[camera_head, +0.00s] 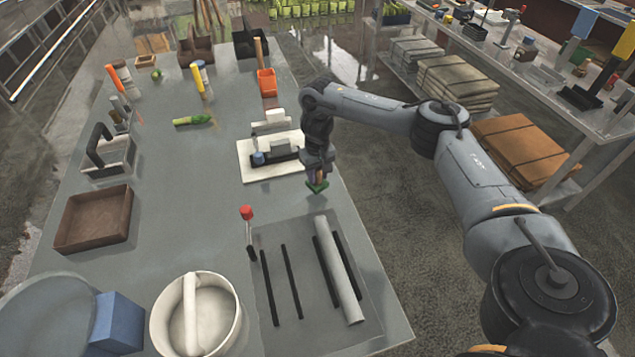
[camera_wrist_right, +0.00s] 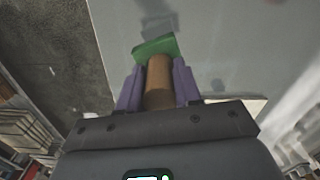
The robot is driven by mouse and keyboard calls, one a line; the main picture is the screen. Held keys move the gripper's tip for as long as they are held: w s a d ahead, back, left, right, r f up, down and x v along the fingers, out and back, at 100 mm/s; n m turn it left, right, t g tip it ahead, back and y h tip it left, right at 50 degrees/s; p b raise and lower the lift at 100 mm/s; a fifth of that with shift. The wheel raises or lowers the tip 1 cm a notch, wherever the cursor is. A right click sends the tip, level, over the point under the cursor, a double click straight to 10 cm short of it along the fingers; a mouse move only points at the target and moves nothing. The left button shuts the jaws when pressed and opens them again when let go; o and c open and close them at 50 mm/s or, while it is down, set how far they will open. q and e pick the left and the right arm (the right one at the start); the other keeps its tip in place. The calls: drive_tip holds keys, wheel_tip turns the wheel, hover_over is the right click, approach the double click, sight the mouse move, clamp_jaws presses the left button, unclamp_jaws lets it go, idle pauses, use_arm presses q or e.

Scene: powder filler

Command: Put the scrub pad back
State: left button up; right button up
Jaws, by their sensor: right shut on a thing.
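The scrub pad (camera_head: 317,187) has a green pad at its lower end and a short brown handle. My right gripper (camera_head: 318,172) is shut on this handle. In the right wrist view the purple-grey fingers (camera_wrist_right: 158,88) clasp both sides of the brown handle (camera_wrist_right: 158,75), with the green pad (camera_wrist_right: 155,47) beyond the fingertips. A shadow lies on the grey surface near the pad, and the pad looks raised above the table near its right edge. My left gripper is not in view.
The grey table (camera_head: 190,230) has a clear middle. A white board (camera_head: 255,174) with a black-based device is just left of my right gripper. A grey mat (camera_head: 277,240) with bars and a pipe (camera_head: 338,270) lies nearer. A red-tipped tool (camera_head: 248,225), brown tray (camera_head: 95,218) and white bowl (camera_head: 215,315) also stand there.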

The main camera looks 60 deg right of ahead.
sight(317, 181)
wheel_tip(317, 181, down, 3)
drive_tip(key=shift+f+b, duration=0.2)
drive_tip(key=shift+b, duration=0.7)
drive_tip(key=shift+r, duration=0.1)
drive_tip(key=o, duration=1)
